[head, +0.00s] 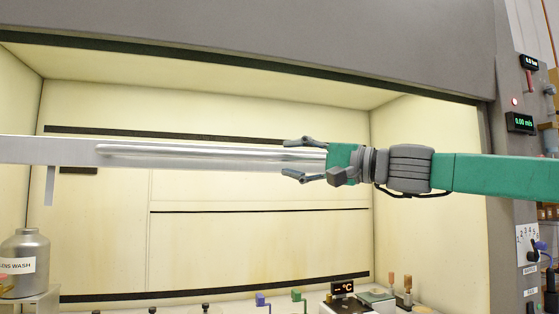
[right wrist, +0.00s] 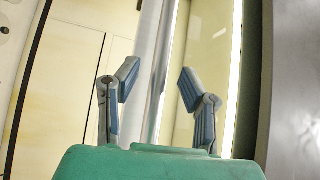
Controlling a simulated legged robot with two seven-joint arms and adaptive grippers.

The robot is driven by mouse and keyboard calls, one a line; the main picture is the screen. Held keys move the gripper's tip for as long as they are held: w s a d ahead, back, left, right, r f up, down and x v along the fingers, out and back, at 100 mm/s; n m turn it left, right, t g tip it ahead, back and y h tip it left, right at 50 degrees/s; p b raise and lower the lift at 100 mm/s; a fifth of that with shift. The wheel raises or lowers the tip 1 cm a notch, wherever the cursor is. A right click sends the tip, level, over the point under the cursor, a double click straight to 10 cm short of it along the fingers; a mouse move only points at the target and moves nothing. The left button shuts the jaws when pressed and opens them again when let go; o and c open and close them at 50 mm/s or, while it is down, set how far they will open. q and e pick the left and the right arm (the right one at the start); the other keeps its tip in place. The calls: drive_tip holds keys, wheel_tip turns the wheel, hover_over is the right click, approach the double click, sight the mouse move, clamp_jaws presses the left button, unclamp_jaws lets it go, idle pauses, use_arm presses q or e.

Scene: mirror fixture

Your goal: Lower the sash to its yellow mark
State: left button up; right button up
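A long silver bar (head: 215,153) runs level across the opening of a fume hood, on a flat grey rail (head: 45,150). It looks like the sash's handle, but the sash pane itself I cannot make out. My right gripper (head: 303,160) comes in from the right with its fingers apart, one above and one below the bar's right end. In the right wrist view, the bar (right wrist: 160,70) passes between the open fingers (right wrist: 158,85), with a gap to the right finger. I see no yellow mark. My left gripper is not in view.
The grey hood header (head: 250,40) spans the top and a grey post (head: 505,200) with displays stands at the right. The hood's middle is clear.

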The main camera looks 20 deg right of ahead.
drive_tip(key=v, duration=0.8)
drive_tip(key=shift+s+d, duration=0.25)
drive_tip(key=shift+d, duration=0.05)
